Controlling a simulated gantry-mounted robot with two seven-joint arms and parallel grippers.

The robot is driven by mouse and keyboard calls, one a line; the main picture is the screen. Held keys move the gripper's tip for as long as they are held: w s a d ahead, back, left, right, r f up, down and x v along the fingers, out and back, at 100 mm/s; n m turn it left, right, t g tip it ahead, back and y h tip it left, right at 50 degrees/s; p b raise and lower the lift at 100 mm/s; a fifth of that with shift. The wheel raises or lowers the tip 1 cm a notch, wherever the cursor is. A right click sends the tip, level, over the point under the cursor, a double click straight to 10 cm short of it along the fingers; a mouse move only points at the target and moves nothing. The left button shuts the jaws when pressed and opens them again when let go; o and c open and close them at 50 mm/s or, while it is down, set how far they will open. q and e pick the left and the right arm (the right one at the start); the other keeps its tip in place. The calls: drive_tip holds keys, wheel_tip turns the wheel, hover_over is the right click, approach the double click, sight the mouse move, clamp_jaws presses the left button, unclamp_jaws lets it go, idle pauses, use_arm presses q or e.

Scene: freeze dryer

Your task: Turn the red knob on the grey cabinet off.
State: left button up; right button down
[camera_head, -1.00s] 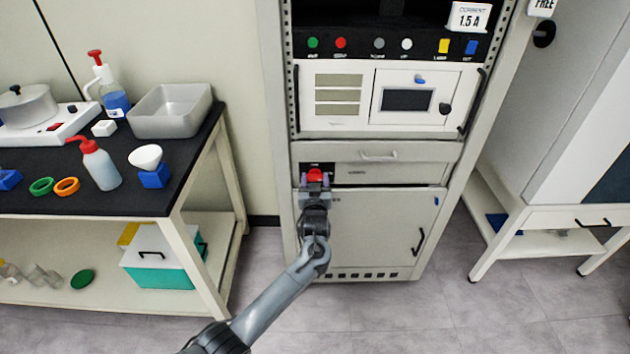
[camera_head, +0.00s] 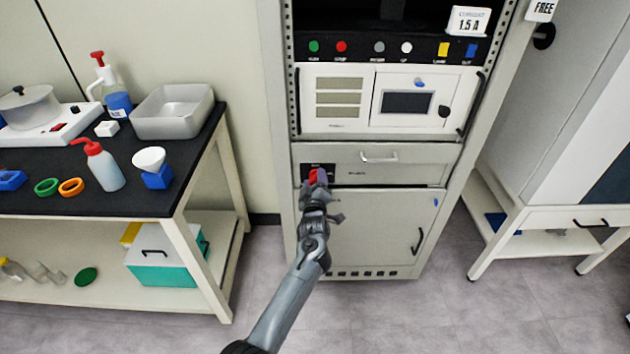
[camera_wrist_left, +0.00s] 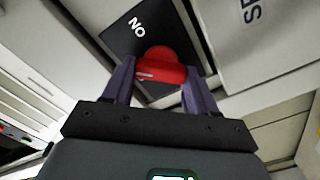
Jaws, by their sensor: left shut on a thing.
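The grey cabinet (camera_head: 368,232) stands in the middle of the head view. My right gripper is not in view.
A drawer handle (camera_head: 379,158) sticks out above and right of the knob. A row of coloured buttons (camera_head: 378,47) runs across the top. A black-topped bench (camera_head: 60,150) with bottles and trays stands at left. The floor before the cabinet is clear.

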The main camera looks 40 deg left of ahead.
use_arm(q)
drive_tip(key=n, duration=0.4)
drive_tip(key=shift+n, duration=0.3)
drive_tip(key=shift+f+n+p, duration=0.1)
drive_tip(key=shift+n+p, duration=0.2)
drive_tip(key=shift+n, duration=1.6)
drive_tip(key=o, duration=1.1)
drive_tip(key=shift+c, duration=0.2)
